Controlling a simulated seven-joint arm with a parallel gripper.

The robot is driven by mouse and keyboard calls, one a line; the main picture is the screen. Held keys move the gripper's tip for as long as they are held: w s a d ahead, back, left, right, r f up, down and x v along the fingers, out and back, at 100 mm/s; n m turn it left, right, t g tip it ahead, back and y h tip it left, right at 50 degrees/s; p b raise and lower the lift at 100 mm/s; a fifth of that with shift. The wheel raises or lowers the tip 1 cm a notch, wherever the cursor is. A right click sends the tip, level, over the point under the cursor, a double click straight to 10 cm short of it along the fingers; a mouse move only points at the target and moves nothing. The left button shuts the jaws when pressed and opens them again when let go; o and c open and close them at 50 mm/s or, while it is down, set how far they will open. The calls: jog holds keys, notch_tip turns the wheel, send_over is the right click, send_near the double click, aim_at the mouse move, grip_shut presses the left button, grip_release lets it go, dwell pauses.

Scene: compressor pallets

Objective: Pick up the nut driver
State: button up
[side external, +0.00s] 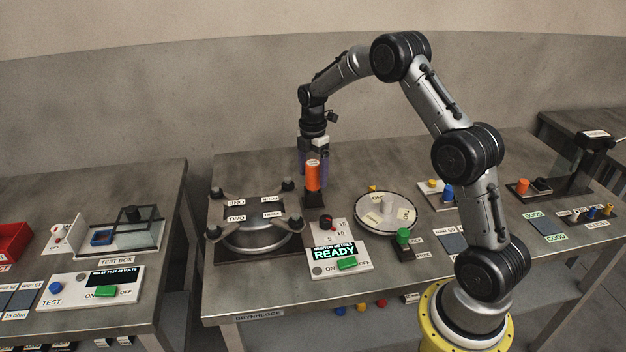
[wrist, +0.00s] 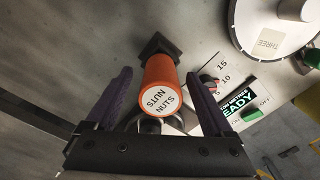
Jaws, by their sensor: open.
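The nut driver (side external: 313,175) is an orange cylinder standing upright in a dark square base on the table. In the wrist view the nut driver (wrist: 161,88) shows its white end cap marked NUTS, facing the camera. My gripper (side external: 313,168) is at the top of the nut driver, pointing down. In the wrist view my gripper's purple fingers (wrist: 161,100) are spread apart, one on each side of the orange handle, with visible gaps. The dark holder (wrist: 159,45) shows beyond the handle; the tool's lower end is hidden.
A compressor pallet (side external: 290,250) with posts and labelled pads stands just left. A control box (side external: 322,268) reading READY, with a dial and green switch, is in front. A round white disc (side external: 366,206) lies to the right. Bare table (side external: 245,165) lies behind.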

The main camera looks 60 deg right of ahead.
jog(key=shift+f, duration=1.35)
jog(key=shift+r, duration=0.1)
grip_shut()
